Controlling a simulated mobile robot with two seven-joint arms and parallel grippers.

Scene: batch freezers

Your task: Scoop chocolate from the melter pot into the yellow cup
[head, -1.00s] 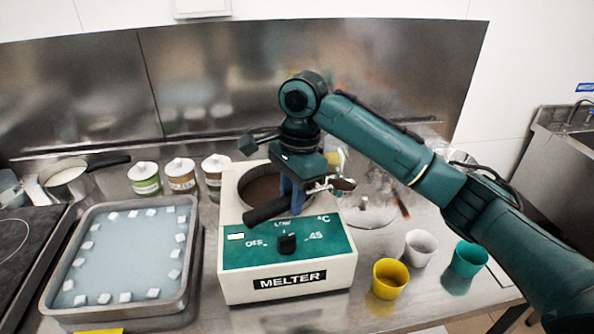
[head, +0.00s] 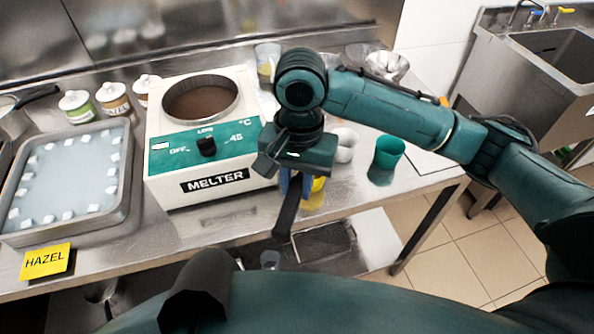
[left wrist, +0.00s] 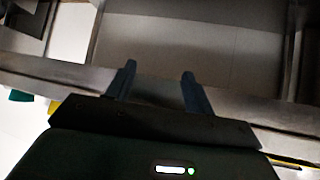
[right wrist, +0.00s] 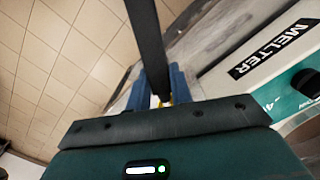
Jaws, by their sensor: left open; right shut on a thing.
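My right gripper (head: 290,185) is shut on the dark handle (head: 287,212) of a scoop. It is in front of the yellow cup (head: 313,196), near the table's front edge, and hides much of the cup. The scoop's bowl is hidden, so I cannot tell whether it holds chocolate. In the right wrist view the handle (right wrist: 147,40) runs up between the blue fingers. The melter (head: 212,182) stands left of the gripper, with brown chocolate (head: 200,102) in its round pot. My left gripper (left wrist: 158,75) is open and empty in the left wrist view.
A white cup (head: 346,141) and a teal cup (head: 389,152) stand right of the gripper. A metal tray (head: 128,190) with white cubes, a yellow HAZEL card (head: 46,262) and lidded jars (head: 114,99) are at left. A sink (head: 555,50) is at far right.

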